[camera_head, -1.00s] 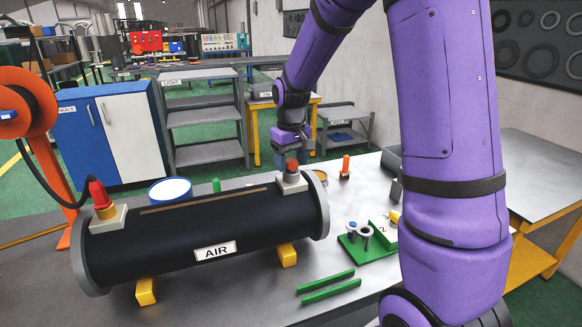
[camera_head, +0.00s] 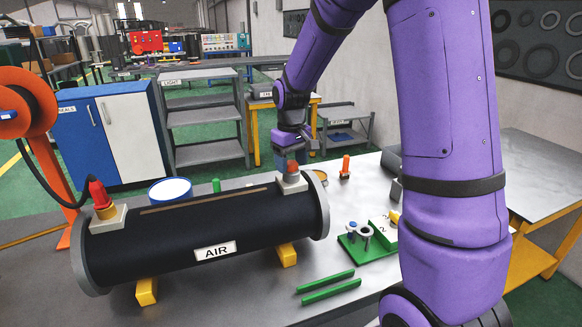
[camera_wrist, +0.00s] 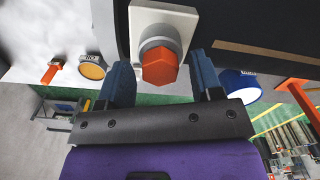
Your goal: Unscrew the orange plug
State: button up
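The orange plug (camera_wrist: 160,67), with a hexagonal head on a grey round collar, sits on a pale square pad at the right end of the black AIR cylinder (camera_head: 180,231). It also shows in the head view (camera_head: 292,167). My gripper (camera_wrist: 161,76) is open, with its two blue fingers on either side of the plug and a visible gap at each side. In the head view my gripper (camera_head: 291,155) is just above and behind the plug, pointing down. Whether the fingers reach the depth of the head is hard to tell.
Yellow blocks (camera_head: 287,255) support the cylinder. A green tray (camera_head: 368,248), green bars (camera_head: 327,284), a blue-and-white round tin (camera_head: 170,190) and an upright orange piece (camera_head: 345,165) stand around it on the table.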

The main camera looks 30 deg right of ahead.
aim_at(291, 163)
jog(key=shift+r, duration=3.05)
jog(key=s+a+r+t, duration=0.2)
jog(key=s+a+r, duration=0.3)
jog(key=s+r, duration=0.55)
jog(key=s+a+m+t, duration=0.1)
jog(key=s+a+t, duration=0.1)
jog(key=s, duration=1.5)
jog(key=shift+a+r+t, duration=0.15)
jog(key=shift+a+t, duration=0.05)
jog(key=shift+t, duration=0.5)
